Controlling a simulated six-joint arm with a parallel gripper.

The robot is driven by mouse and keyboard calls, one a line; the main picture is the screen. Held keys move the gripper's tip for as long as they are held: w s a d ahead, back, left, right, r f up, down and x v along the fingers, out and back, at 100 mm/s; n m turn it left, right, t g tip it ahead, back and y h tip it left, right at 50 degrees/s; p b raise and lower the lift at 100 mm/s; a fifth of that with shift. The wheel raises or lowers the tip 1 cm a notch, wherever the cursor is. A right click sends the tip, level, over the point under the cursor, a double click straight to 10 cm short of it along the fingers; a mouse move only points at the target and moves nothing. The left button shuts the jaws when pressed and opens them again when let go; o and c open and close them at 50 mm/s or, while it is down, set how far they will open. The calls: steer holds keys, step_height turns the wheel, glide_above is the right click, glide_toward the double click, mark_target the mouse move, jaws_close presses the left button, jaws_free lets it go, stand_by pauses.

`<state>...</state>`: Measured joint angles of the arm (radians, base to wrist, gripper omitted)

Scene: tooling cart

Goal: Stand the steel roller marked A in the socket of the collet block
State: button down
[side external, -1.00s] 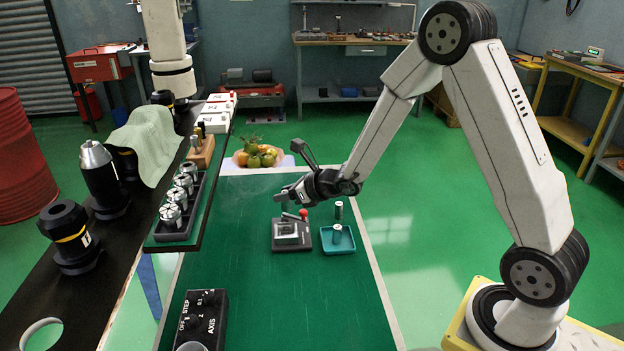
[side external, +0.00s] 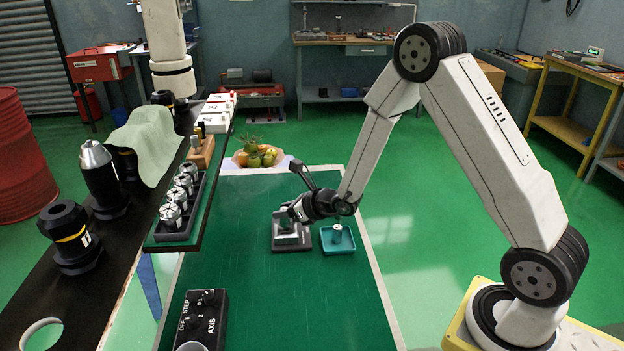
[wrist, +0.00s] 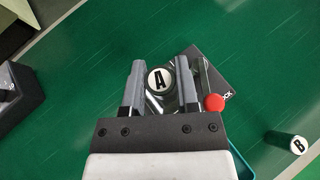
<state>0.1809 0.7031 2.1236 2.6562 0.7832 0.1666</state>
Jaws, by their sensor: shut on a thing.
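The steel roller marked A (wrist: 158,79) shows its white lettered end between my gripper's fingers in the wrist view. My gripper (side external: 288,213) is shut on it, over the collet block (side external: 291,243). The dark block, partly hidden, also shows beneath the fingers in the wrist view (wrist: 228,68). Its red lever knob (wrist: 214,103) is just right of the right finger. The roller looks upright, but its lower end and the socket are hidden, so I cannot tell how far in it is.
A roller marked B (wrist: 290,145) stands to the right in the wrist view. A black control box (side external: 203,318) is nearer the camera. The green table between is clear.

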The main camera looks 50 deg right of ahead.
mark_target(285, 221)
steer(key=shift+f, duration=1.8)
steer(key=shift+f, duration=0.2)
steer(key=shift+c, duration=1.8)
jaws_free()
steer(key=shift+r, duration=0.1)
steer(key=shift+r, duration=0.15)
steer(key=v, duration=1.2)
